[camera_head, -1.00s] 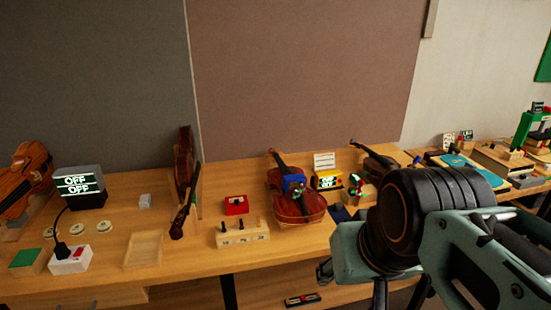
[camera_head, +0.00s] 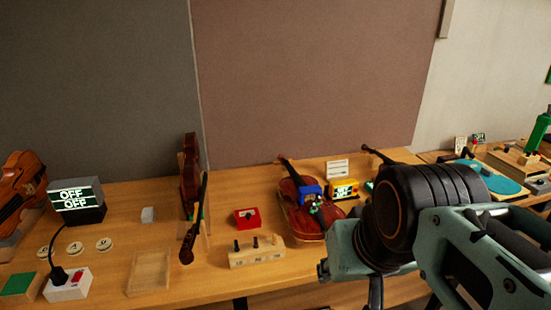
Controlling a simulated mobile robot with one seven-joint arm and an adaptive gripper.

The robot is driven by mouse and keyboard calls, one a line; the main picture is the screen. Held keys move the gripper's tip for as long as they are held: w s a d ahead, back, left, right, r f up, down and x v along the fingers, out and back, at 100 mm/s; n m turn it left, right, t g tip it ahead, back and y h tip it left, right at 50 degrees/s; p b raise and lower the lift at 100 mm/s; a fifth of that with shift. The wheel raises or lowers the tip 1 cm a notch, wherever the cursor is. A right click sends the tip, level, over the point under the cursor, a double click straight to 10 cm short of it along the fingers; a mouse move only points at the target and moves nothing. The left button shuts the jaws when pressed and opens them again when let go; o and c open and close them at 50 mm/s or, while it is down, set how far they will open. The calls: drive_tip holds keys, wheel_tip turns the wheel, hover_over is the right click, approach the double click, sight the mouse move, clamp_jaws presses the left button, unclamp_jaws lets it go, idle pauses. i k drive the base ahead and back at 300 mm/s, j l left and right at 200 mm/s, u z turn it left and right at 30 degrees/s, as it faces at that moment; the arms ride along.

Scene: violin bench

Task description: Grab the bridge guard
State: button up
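A violin (camera_head: 306,224) lies on the bench right of the middle, neck to the back. A blue block-like piece (camera_head: 311,190) sits across its body and looks like the bridge guard. A small green and dark part shows just in front of the blue piece; its details are too small to tell. My arm fills the lower right, in front of the bench. My gripper (camera_head: 347,281) is at the lower end of it, right of and nearer than the violin, apart from the blue piece. Its fingers are mostly hidden or cut off, so its opening is unclear.
A yellow display box (camera_head: 343,189) stands right beside the violin. A red box (camera_head: 247,218) and a wooden peg block (camera_head: 257,251) stand left of it. Clear bench lies around the shallow tray (camera_head: 149,273).

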sight(316, 188)
drive_tip(key=i+j, duration=0.65)
drive_tip(key=i+j+z, duration=0.1)
drive_tip(key=z, duration=0.3)
drive_tip(key=i+j+z, duration=0.1)
drive_tip(key=z, duration=0.3)
drive_tip(key=j, duration=0.1)
